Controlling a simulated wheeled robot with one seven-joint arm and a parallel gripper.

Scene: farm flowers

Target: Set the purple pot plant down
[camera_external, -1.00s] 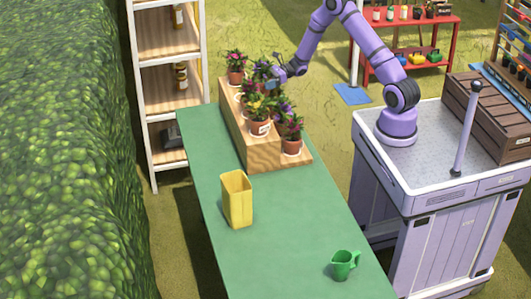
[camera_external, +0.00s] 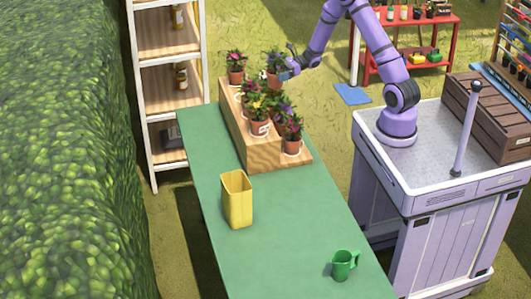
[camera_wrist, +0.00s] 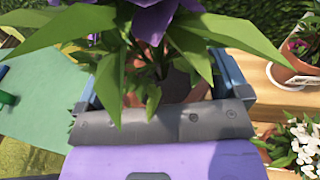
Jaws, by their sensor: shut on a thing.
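The purple pot plant has purple petals and long green leaves in a terracotta pot; it fills the top middle of the wrist view (camera_wrist: 152,20). My gripper (camera_wrist: 165,88) is shut on its pot, with a blue finger on each side. In the external view the held plant (camera_external: 273,62) is at my gripper (camera_external: 284,74), at the far end of the wooden stepped stand (camera_external: 266,154). From these views I cannot tell for sure how far its pot is above the stand. Leaves hide part of the pot in the wrist view.
Several other potted plants crowd the stand, including a near one (camera_external: 292,137) and a far-left one (camera_external: 236,68). A yellow container (camera_external: 238,202) and a green jug (camera_external: 343,265) stand on the green table (camera_external: 275,235). The table's middle is otherwise clear.

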